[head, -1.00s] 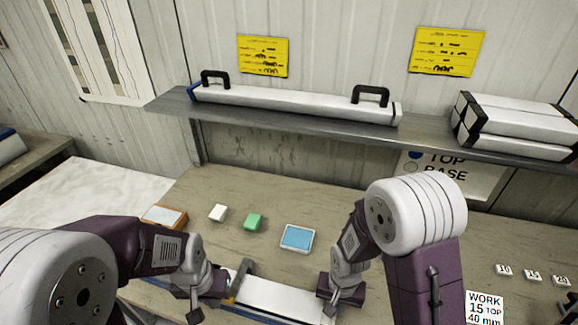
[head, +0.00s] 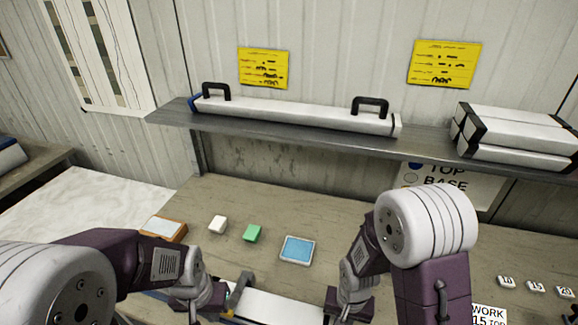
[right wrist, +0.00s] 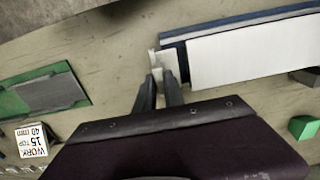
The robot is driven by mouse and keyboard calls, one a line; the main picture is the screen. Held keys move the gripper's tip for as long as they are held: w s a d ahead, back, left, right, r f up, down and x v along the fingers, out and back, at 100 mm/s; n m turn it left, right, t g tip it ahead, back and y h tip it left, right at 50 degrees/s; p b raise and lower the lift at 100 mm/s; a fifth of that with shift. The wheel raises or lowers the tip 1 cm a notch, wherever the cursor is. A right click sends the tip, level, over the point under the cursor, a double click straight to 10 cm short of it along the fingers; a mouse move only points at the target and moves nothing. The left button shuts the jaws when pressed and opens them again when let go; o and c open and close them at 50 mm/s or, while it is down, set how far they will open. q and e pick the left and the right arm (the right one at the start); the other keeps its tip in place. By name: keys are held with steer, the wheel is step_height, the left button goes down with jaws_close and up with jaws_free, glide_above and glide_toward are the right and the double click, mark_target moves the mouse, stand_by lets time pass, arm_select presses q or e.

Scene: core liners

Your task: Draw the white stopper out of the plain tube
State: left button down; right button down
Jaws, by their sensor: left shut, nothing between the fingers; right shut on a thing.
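The plain white tube (head: 285,307) lies along the front of the bench at the bottom of the head view; it also shows in the right wrist view (right wrist: 255,55), with a dark band at its end. The white stopper (right wrist: 166,60) is at that end, between the fingertips of my right gripper (right wrist: 157,78), which is shut on it. I cannot tell how much of the stopper is inside the tube. In the head view my right gripper (head: 345,305) is low at the tube's right end. My left gripper (head: 217,299) is shut and empty beside the tube's left part.
A blue tray (head: 297,250), a green block (head: 252,233), a white block (head: 217,224) and an orange-edged tray (head: 163,228) lie behind the tube. A shelf (head: 290,128) above holds a long handled tube (head: 290,108) and white boxes (head: 520,135). Small number tags (head: 535,286) lie at right.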

steer(key=shift+r+p, duration=3.05)
steer(key=shift+s, duration=0.1)
